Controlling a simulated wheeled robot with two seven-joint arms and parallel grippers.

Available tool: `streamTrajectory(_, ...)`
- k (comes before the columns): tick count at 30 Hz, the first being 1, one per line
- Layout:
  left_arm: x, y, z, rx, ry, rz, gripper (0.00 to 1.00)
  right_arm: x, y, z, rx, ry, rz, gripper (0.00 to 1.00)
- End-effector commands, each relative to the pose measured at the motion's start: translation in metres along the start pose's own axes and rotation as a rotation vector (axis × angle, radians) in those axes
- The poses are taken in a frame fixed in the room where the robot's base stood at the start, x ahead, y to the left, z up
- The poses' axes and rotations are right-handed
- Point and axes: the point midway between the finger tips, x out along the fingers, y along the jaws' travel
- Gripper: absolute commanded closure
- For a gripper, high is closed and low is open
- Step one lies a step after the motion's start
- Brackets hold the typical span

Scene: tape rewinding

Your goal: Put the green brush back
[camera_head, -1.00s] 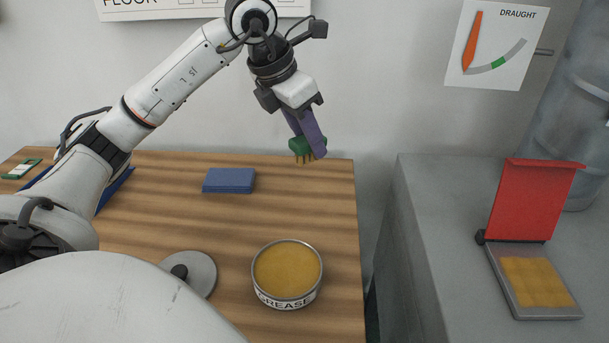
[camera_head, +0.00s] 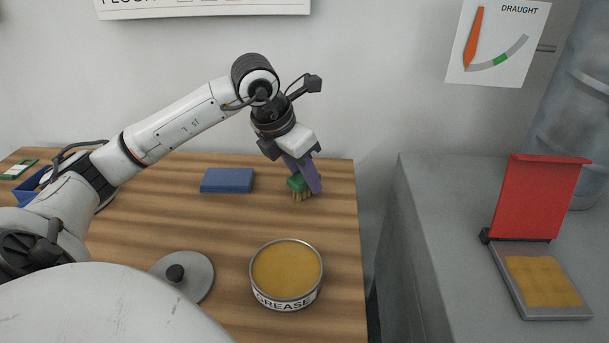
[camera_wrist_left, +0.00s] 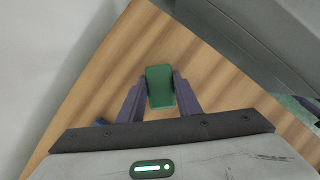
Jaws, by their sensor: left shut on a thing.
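The green brush (camera_head: 297,183) has a green body with tan bristles pointing down. My left gripper (camera_head: 306,183) is shut on it, near the right back part of the wooden table. The bristles are close to the tabletop; I cannot tell whether they touch it. In the left wrist view the brush's green back (camera_wrist_left: 160,86) sits between the two purple fingers of the left gripper (camera_wrist_left: 160,95). My right gripper is not in view.
A blue block (camera_head: 227,180) lies left of the brush. An open grease tin (camera_head: 286,272) and a grey lid (camera_head: 184,276) are nearer. The wooden table (camera_head: 225,225) ends at a gap before a grey counter (camera_head: 440,230) with a red-lidded box (camera_head: 540,200).

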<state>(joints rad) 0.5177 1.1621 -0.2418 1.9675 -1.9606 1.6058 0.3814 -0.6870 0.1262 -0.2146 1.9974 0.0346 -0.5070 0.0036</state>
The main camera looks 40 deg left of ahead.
Motion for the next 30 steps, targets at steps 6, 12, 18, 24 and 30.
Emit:
streamTrajectory(6, 0.002, 0.0, -0.001, 0.0, -0.001, 0.0, 0.87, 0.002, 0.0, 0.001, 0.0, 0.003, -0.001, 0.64)
streamTrajectory(12, 0.002, 0.0, -0.001, 0.0, 0.0, 0.0, 0.51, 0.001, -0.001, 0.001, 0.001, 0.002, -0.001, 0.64)
streamTrajectory(18, 0.001, 0.0, -0.001, 0.0, 0.0, 0.0, 0.51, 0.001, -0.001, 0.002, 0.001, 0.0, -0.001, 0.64)
streamTrajectory(24, -0.013, 0.001, 0.001, 0.0, -0.002, 0.003, 0.51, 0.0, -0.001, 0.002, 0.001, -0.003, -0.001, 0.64)
streamTrajectory(30, -0.055, 0.001, 0.002, 0.0, -0.005, 0.005, 0.51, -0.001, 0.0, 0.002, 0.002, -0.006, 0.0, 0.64)
